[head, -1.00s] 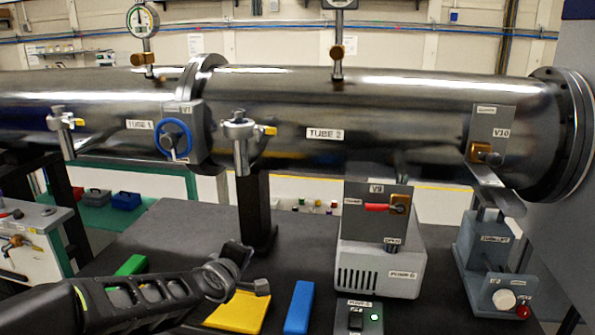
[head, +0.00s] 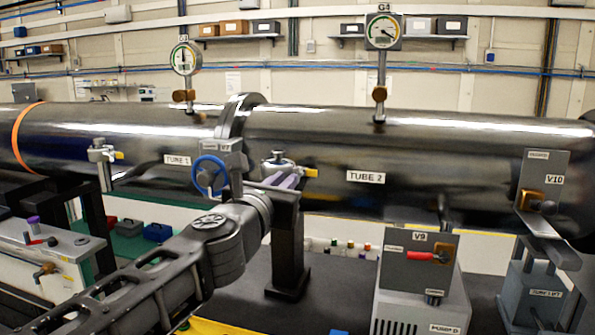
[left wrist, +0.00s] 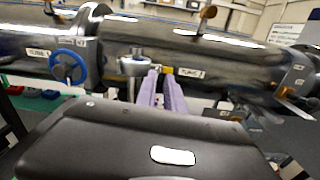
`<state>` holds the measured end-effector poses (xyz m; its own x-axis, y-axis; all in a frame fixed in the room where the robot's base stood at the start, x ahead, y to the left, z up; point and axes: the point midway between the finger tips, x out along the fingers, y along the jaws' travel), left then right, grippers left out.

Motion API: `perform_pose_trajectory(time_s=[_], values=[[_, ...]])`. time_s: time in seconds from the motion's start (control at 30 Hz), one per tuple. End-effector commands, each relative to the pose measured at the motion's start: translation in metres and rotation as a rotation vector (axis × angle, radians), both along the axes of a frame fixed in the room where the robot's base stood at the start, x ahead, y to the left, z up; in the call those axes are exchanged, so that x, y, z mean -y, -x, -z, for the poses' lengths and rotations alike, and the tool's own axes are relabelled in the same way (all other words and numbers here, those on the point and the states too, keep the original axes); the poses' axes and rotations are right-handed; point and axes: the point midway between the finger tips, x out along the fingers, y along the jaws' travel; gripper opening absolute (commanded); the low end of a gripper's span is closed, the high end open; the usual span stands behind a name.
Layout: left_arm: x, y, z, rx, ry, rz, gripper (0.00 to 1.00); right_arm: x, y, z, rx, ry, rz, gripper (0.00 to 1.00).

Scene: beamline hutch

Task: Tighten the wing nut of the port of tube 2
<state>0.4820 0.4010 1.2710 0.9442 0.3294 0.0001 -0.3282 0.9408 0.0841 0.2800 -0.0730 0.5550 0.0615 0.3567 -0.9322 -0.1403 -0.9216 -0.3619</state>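Tube 2 (head: 420,160) is a shiny dark metal pipe labelled TUBE 2; it also shows in the left wrist view (left wrist: 215,58). Its port (head: 277,161) is a silver fitting with a yellow-tipped piece (head: 311,173) at its right; the port shows in the left wrist view (left wrist: 132,66), the yellow piece beside it (left wrist: 168,70). My left gripper (head: 290,178) has its purple fingers just in front of the port. In the left wrist view its fingers (left wrist: 161,76) stand apart with a narrow gap, tips near the yellow piece; contact cannot be told. My right gripper is not in view.
A blue handwheel valve V7 (head: 209,175) sits close left of my left gripper. Tube 1's similar port (head: 102,155) is further left. A black support post (head: 288,250) stands below the port. Valve V9 (head: 420,258) and pump D (head: 408,310) stand at lower right.

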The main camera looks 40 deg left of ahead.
Motion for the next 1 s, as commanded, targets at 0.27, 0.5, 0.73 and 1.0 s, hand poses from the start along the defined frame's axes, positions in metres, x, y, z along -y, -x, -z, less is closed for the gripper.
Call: perform_pose_trajectory(time_s=[0.27, 0.5, 0.73, 1.0], values=[[-0.006, -0.018, 0.003, -0.004, -0.001, 0.001, 0.13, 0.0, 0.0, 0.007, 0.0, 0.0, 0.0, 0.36], [-0.018, -0.054, 0.003, -0.003, -0.003, 0.001, 0.13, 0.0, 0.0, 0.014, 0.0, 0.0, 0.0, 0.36], [-0.025, -0.073, 0.001, -0.002, -0.003, 0.0, 0.13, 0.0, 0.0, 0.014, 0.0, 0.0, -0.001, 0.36], [-0.026, -0.074, 0.0, -0.001, -0.004, 0.0, 0.13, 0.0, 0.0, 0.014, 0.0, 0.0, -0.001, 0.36]])
